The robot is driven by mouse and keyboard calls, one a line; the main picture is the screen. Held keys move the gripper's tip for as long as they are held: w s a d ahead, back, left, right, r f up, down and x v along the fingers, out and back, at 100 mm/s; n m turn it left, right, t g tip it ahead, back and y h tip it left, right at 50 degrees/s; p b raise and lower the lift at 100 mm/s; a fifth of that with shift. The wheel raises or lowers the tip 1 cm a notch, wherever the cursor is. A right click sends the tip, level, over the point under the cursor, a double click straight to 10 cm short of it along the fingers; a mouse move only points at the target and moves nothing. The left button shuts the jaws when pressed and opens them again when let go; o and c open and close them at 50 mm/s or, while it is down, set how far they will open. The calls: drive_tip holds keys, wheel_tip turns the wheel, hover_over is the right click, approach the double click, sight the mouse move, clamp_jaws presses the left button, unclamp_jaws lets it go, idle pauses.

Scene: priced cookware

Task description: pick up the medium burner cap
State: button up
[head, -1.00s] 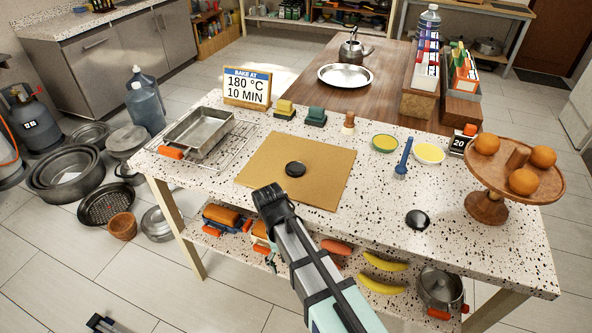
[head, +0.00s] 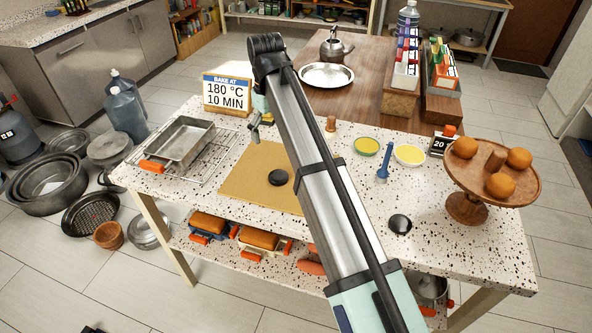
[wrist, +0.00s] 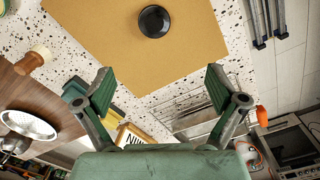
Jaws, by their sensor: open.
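A round black burner cap (head: 278,177) lies flat on the tan board (head: 240,190) on the speckled counter. In the wrist view the black cap (wrist: 154,21) is near the top edge, apart from the fingers. My gripper (wrist: 158,78) is open and empty, its two green fingers spread below the cap in that picture. In the head view my gripper (head: 255,125) shows only partly, beyond the cap, with my arm crossing the board's right side. A second dark round piece (head: 400,224) lies on the counter's right front; I cannot tell its size class.
A metal roasting pan (head: 182,138) sits on a wire rack at left. A sign (head: 227,92) stands at the back. A blue brush (head: 382,164), yellow bowls (head: 409,155) and a wooden stand with oranges (head: 480,190) are at right. The board around the cap is bare.

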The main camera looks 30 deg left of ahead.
drive_tip(key=p, duration=0.3)
hover_over(278, 175)
drive_tip(key=f, duration=1.1)
drive_tip(key=shift+s+a+f, duration=0.1)
drive_tip(key=shift+s+a, duration=0.05)
drive_tip(key=shift+a, duration=0.1)
drive_tip(key=shift+d+f+p, duration=0.1)
drive_tip(key=shift+f+p, duration=1)
drive_tip(key=shift+f, duration=1.55)
drive_tip(key=c, duration=1.3)
